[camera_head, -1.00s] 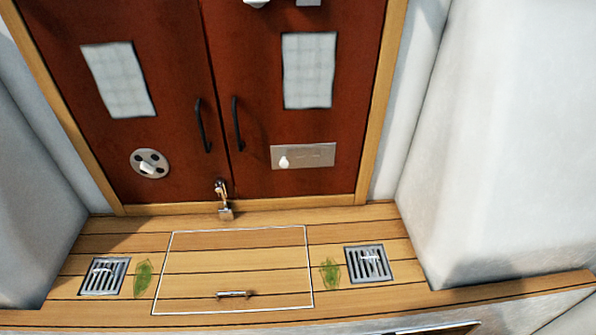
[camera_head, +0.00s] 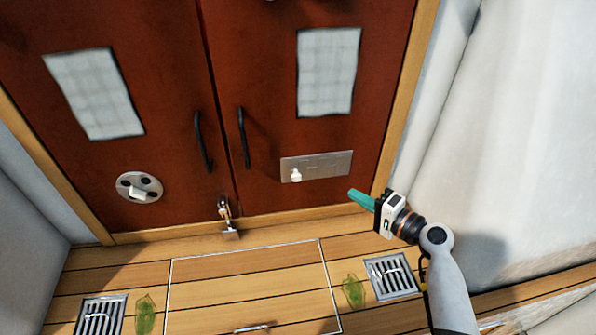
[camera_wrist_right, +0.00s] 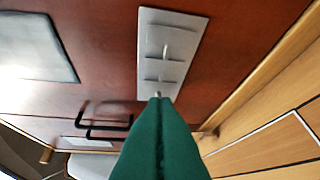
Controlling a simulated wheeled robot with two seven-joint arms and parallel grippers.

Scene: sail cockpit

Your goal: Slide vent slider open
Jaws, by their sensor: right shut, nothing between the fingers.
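The vent slider is a grey metal plate (camera_head: 325,165) low on the right red door. Its white knob (camera_head: 295,175) sits at the plate's left end. In the right wrist view the plate (camera_wrist_right: 178,38) runs up the picture, and the knob is mostly hidden behind the fingertips, with a small pale bit (camera_wrist_right: 157,95) showing. My right gripper (camera_head: 352,192) has green fingers and is shut and empty. In the head view its tips are below and right of the plate, apart from the knob in the picture. In the wrist view the shut fingers (camera_wrist_right: 158,105) point toward the knob. My left gripper is out of view.
A round vent (camera_head: 139,187) is on the left door. Black handles (camera_head: 243,137) flank the door seam, with a latch (camera_head: 226,215) below. The wooden floor has drain grates (camera_head: 390,275) and green leaves (camera_head: 353,291). A white wall (camera_head: 510,130) stands close on the right.

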